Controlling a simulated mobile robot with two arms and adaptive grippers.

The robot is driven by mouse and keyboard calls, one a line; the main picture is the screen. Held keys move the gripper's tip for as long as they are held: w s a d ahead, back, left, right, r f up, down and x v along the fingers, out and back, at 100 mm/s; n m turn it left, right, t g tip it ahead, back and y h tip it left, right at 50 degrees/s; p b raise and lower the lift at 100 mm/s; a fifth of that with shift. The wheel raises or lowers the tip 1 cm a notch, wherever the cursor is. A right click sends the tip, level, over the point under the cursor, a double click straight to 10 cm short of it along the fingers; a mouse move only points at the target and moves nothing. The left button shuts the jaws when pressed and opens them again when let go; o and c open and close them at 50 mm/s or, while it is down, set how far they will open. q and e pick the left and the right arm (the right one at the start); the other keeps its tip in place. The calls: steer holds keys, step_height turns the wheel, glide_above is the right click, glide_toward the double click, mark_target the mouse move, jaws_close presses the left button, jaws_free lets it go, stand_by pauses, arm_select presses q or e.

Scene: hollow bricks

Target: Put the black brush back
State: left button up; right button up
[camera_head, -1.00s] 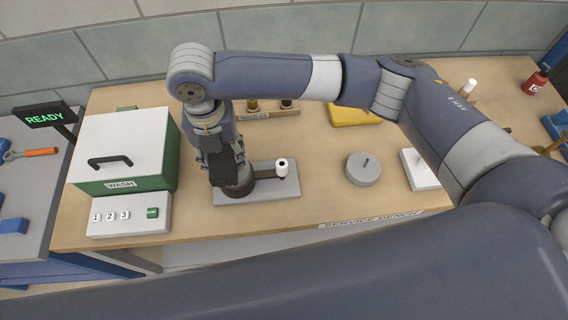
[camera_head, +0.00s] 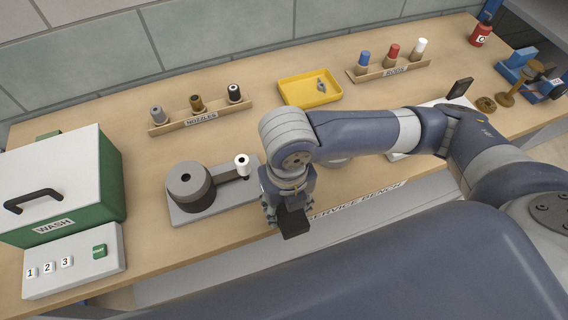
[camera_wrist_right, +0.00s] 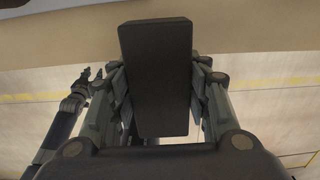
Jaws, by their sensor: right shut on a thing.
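My right gripper (camera_head: 286,207) is shut on a dark rectangular block, which I take to be the black brush (camera_head: 294,222); no bristles show. It is in the air past the front edge of the bench, to the right of the grey fixture. In the right wrist view the black brush (camera_wrist_right: 156,75) stands broad face on between the fingers (camera_wrist_right: 158,120). My left gripper (camera_wrist_right: 88,80) shows small at the left of that view, fingers apart and empty. Another dark block (camera_head: 460,88) stands by a white plate (camera_head: 402,153), mostly hidden behind my right arm.
The grey fixture (camera_head: 212,214) carries a dark drum (camera_head: 189,186) and a white-topped post (camera_head: 243,165). Behind are the nozzle rack (camera_head: 204,115), yellow tray (camera_head: 308,93) and rod rack (camera_head: 389,70). The wash box (camera_head: 63,190) stands left. Brown discs and blue stands (camera_head: 518,64) are far right.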

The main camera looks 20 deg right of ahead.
steer(key=w+d+p, duration=0.1)
steer(key=w, duration=0.4)
steer(key=w+d+p, duration=0.1)
steer(key=w, duration=0.3)
steer(key=w+d+f+p, duration=0.1)
steer(key=w, duration=0.4)
steer(key=shift+w+d+f, duration=0.1)
steer(key=shift+w+d, duration=0.2)
steer(key=shift+w+f, duration=0.1)
step_height(320, 180, down, 3)
steer(key=shift+r+p, duration=0.15)
steer(key=shift+p, duration=0.7)
steer(key=shift+f, duration=0.3)
steer(key=shift+f, duration=0.1)
steer(key=o, duration=0.7)
steer(key=shift+f, duration=0.15)
steer(key=shift+c, duration=0.2)
steer(key=o, duration=0.4)
steer(key=shift+o, duration=0.2)
